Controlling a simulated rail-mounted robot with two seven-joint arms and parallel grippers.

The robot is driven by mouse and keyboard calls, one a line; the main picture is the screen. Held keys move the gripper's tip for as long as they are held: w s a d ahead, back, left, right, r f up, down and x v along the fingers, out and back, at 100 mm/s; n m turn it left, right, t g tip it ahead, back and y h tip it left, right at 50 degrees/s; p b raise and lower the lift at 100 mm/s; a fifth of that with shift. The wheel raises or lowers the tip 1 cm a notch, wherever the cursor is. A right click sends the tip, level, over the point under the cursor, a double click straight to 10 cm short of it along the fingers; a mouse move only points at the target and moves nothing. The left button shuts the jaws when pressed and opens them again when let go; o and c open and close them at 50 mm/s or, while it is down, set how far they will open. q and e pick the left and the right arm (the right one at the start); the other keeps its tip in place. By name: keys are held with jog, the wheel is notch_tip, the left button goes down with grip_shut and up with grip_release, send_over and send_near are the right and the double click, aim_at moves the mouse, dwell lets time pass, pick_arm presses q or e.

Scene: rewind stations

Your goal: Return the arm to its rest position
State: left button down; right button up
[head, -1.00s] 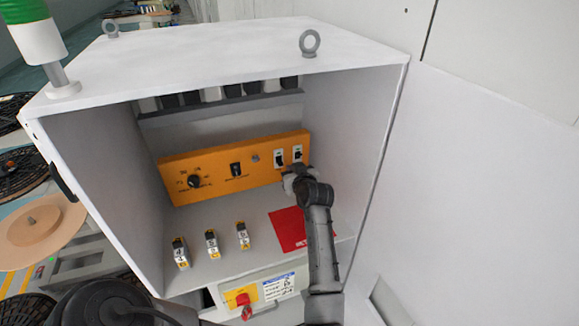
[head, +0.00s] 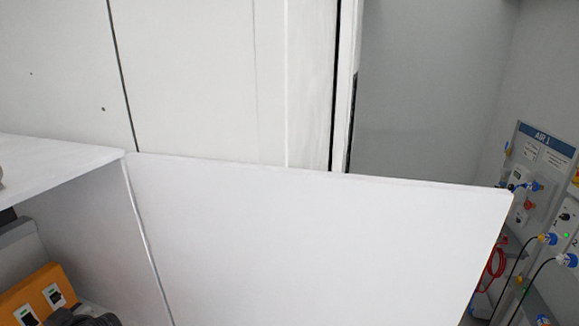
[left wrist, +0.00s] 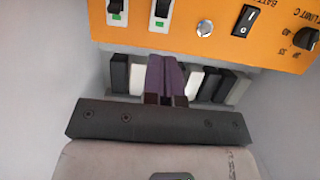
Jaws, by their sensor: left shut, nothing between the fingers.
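My left gripper (left wrist: 166,80) shows in the left wrist view with its dark purple fingers together and nothing between them. The fingers overlap a row of black and white modules (left wrist: 208,82); I cannot tell whether they touch it. The orange panel (left wrist: 185,38) crosses the top of that view, with two white-framed switches (left wrist: 160,14), a black rocker (left wrist: 243,20) and a knob (left wrist: 305,38). In the head view, a dark part of my left arm shows at the bottom left edge, beside the orange panel (head: 28,298); the fingertips are not clear there. My right gripper is out of view.
The cabinet (head: 85,215) is at the left of the head view. Its open white door (head: 320,245) fills the lower middle. A station labelled AIR 1 (head: 540,150), with cables and blue plugs, stands at the right. Plain wall panels (head: 200,80) are behind.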

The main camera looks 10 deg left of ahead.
pick_arm(q)
jog(key=w+d+r+m+t+h, duration=0.55)
jog(key=d+r+t+h, duration=0.2)
jog(key=d, duration=0.45)
jog(key=s+d+f+m+t+h, duration=0.15)
jog(key=d+m, duration=0.25)
jog(key=d, duration=0.4)
jog(key=s+d+f+m+t+h, duration=0.1)
jog(key=d+f+m+t+h, duration=0.2)
jog(key=d, duration=0.4)
jog(key=s+d+f+m+g+h, duration=0.3)
jog(key=s+d+f+m+g, duration=0.25)
jog(key=s+d+f, duration=0.65)
jog(key=s+a+f+m+g, duration=0.15)
jog(key=s+f+g, duration=0.25)
jog(key=s+f, duration=1)
notch_tip(320, 180, up, 18)
jog(key=p, duration=1.7)
jog(key=shift+w+r, duration=0.15)
jog(key=shift+r, duration=0.1)
